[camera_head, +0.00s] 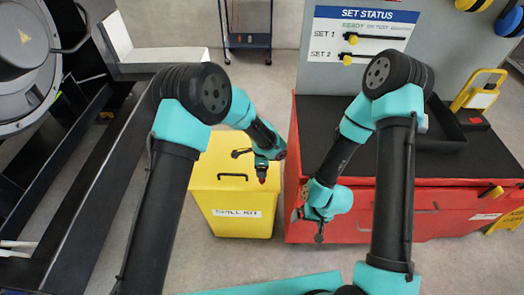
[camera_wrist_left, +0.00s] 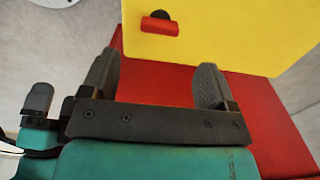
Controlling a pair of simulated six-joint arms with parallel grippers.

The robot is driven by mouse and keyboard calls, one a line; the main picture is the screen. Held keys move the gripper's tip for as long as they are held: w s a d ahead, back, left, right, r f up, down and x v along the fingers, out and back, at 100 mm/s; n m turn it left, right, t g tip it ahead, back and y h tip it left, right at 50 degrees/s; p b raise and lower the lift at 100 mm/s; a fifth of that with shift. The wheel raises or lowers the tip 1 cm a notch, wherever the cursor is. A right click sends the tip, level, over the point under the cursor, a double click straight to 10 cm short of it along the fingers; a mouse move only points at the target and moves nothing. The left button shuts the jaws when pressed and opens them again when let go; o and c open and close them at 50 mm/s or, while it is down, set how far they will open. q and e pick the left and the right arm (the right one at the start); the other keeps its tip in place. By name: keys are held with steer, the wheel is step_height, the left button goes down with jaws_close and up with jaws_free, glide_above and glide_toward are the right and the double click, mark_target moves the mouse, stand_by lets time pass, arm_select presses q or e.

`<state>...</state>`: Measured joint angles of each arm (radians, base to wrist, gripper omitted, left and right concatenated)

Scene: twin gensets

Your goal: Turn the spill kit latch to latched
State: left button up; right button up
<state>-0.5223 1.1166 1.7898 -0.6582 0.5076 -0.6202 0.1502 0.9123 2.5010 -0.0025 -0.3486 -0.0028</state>
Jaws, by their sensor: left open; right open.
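The spill kit is a yellow bin (camera_head: 235,200) with a lid, a black handle and a "SPILL KIT" label on its front. In the left wrist view its yellow surface (camera_wrist_left: 225,35) carries a small red latch (camera_wrist_left: 160,24), lying roughly crosswise in the picture. My left gripper (camera_head: 262,172) is over the right part of the bin in the head view. Its two dark fingers stand apart with nothing between them in the left wrist view (camera_wrist_left: 155,85), and the latch lies beyond them, apart. My right gripper (camera_head: 317,230) hangs in front of the red cabinet; its fingers are small here and hold nothing visible.
The red cabinet (camera_head: 450,210) with a dark top stands close to the right of the bin. Behind it is a "SET STATUS" board (camera_head: 360,35). Dark machinery and rails (camera_head: 45,150) fill the left. Grey floor (camera_head: 215,258) is clear in front of the bin.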

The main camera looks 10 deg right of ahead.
arm_select(q)
step_height(320, 180, up, 9)
stand_by(0.3)
stand_by(0.4)
steer(key=s+a+f+n+h, duration=0.1)
steer(key=s+a+f+n, duration=0.4)
steer(key=a, duration=0.5)
steer(key=s+a+f+n+h, duration=0.1)
steer(key=s+a+f+n, duration=0.4)
steer(key=s+a+n, duration=0.4)
steer(key=s+a+f+n+h, duration=0.1)
steer(key=s+a+f+n, duration=0.4)
steer(key=s+a+n, duration=0.3)
steer(key=a, duration=0.4)
steer(key=shift+a+f+t+h, duration=0.15)
steer(key=shift+t+h, duration=0.25)
